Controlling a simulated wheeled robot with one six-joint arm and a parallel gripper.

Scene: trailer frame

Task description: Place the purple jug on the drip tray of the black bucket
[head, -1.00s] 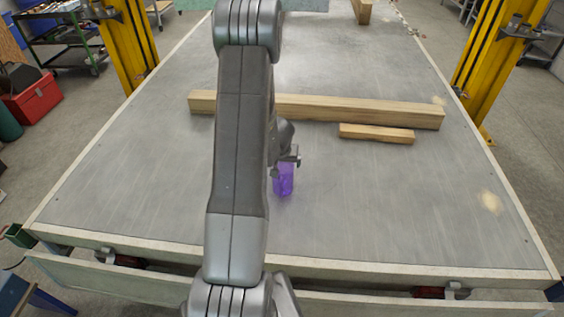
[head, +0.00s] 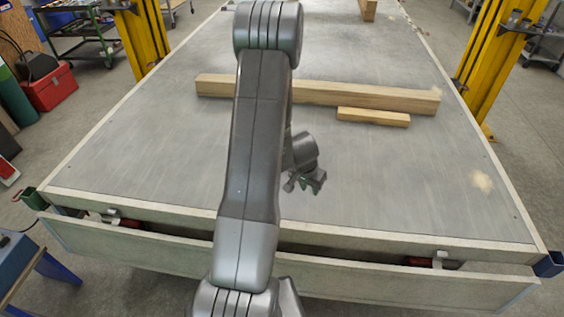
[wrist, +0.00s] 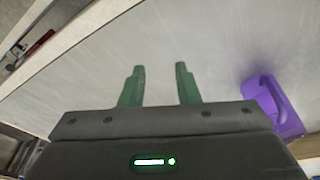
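The purple jug (wrist: 280,108) shows in the wrist view at the right, outside my fingers and partly cut off by the gripper body. A loop-shaped part of it, like a handle, is visible. It does not show in the head view, where my arm may cover it. My gripper (head: 305,184) is over the near part of the trailer deck, to the right of my arm link. In the wrist view my gripper's two green fingers (wrist: 158,70) are apart with nothing between them. The black bucket and its drip tray do not show in either view.
The grey trailer deck (head: 400,175) is mostly clear. A long wooden beam (head: 370,95) and a shorter block (head: 373,117) lie across it beyond my gripper. The near board (head: 350,275) hangs below the deck edge. Yellow posts (head: 490,80) stand at both sides.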

